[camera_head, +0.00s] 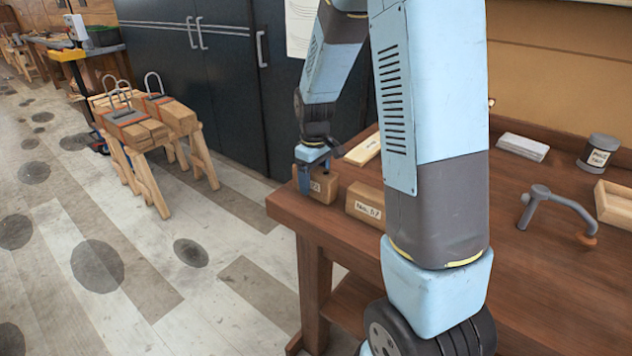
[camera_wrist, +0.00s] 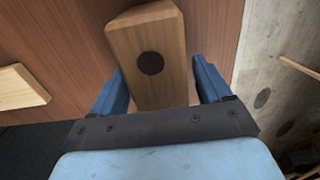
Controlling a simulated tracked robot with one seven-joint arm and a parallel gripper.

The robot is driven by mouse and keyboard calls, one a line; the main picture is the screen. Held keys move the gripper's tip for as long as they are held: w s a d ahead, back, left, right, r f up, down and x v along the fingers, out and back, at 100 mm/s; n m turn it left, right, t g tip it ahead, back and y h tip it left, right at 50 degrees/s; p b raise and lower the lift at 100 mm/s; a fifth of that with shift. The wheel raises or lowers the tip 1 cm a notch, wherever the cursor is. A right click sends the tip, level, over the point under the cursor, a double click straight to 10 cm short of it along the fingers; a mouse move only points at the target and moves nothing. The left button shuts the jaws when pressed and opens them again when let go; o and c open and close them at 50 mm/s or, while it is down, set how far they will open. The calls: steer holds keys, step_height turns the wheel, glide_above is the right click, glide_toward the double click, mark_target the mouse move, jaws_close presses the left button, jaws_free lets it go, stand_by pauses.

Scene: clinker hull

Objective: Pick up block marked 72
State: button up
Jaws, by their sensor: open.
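A wooden block (camera_head: 323,188) stands at the left end of the brown workbench, with a pale label partly hidden by my gripper; I cannot read its number for sure. My gripper (camera_head: 314,168) is at the top of this block, pointing down. In the wrist view, my open gripper (camera_wrist: 161,82) has one blue finger on each side of a wooden block (camera_wrist: 172,82) with a dark round spot on its upper face. Whether the fingers touch it I cannot tell. A second wooden block, labelled No. 57 (camera_head: 362,207), lies to the right, partly behind my arm.
A pale wooden piece (camera_head: 362,150) lies behind the blocks; it seems to show in the wrist view (camera_wrist: 18,88). A clamp-like tool (camera_head: 556,208), a grey can (camera_head: 598,151), a white stack (camera_head: 522,147) and a wooden tray (camera_head: 613,203) are at the right. Dark cabinets stand behind.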

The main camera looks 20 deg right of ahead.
steer(key=shift+c, duration=0.2)
steer(key=c, duration=1.3)
steer(key=shift+o, duration=0.2)
